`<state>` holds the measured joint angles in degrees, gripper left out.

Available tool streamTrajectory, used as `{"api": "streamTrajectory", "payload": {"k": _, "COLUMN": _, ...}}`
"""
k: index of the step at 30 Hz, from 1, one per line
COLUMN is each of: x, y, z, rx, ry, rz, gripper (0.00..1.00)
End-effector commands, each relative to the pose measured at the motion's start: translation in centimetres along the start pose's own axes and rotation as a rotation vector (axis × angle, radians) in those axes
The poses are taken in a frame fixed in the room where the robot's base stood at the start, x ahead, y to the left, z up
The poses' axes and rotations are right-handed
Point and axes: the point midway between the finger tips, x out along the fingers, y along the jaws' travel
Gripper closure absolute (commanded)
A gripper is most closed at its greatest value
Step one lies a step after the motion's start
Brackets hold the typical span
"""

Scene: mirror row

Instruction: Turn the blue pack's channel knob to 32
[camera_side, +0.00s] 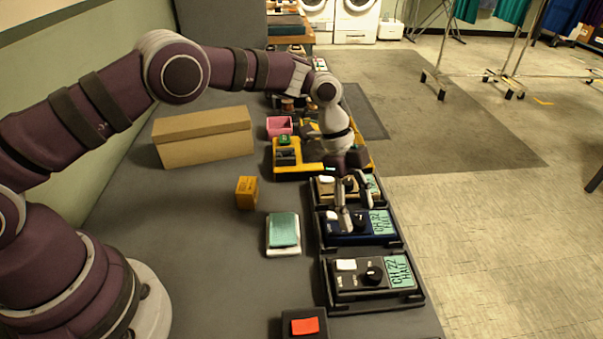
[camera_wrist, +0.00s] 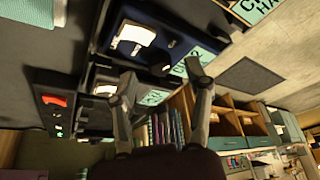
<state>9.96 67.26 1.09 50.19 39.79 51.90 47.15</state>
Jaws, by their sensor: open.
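The blue pack (camera_side: 350,239) sits in a dark tray, second from the front in a row of packs. Its green label (camera_side: 381,222) seems to read CH 22 FULL. My gripper (camera_side: 357,216) is open, pointing down over the blue pack, its fingers partly hiding the pack's top and knob. In the wrist view, the blue pack (camera_wrist: 180,45) is at the upper middle with a white button (camera_wrist: 134,37). My open fingers (camera_wrist: 160,75) reach toward its lower edge, where a dark knob shows between them. I cannot tell whether they touch it, and the knob's setting is unclear.
A red-button box (camera_side: 305,326) is at the front. A green-topped pad (camera_side: 284,231), orange box (camera_side: 246,192) and cardboard box (camera_side: 205,137) lie left. Grey table is clear between them.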

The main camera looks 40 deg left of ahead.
Motion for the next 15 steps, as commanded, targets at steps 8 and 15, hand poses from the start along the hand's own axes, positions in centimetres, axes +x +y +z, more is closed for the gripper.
{"api": "streamTrajectory", "payload": {"k": 8, "x": -7.4, "y": -0.1, "z": 0.0, "rx": -0.001, "ry": 0.002, "rz": -0.007, "gripper": 0.49}}
{"api": "streamTrajectory", "payload": {"k": 15, "x": -10.9, "y": 0.0, "z": 0.0, "rx": 0.001, "ry": 0.000, "rz": -0.002, "gripper": 0.49}}
